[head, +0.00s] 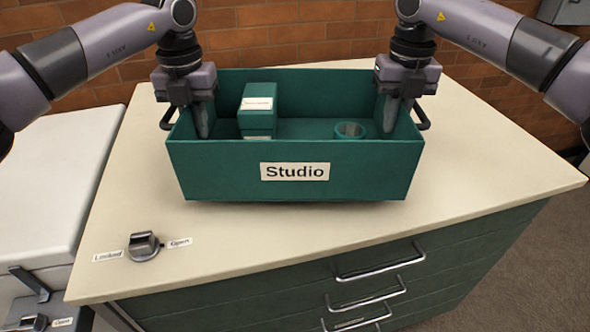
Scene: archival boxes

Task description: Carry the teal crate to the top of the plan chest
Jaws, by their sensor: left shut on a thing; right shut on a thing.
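The teal crate (222,178) with a "Studio" label is upright over the cream top of the plan chest (480,150). A thin shadow shows under its front edge; I cannot tell whether it touches the top or hangs just above it. My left gripper (200,120) is shut on the crate's left side wall, one finger inside. My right gripper (390,118) is shut on its right side wall in the same way. Inside the crate are a small teal box (260,103) with white labels and a round teal item (349,130).
A knob (144,245) marked Locked and Open sits on the chest's front left corner. Drawers with metal handles (378,262) face front. A white cabinet (50,190) stands at left, a brick wall (300,45) behind. The top is clear right of the crate.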

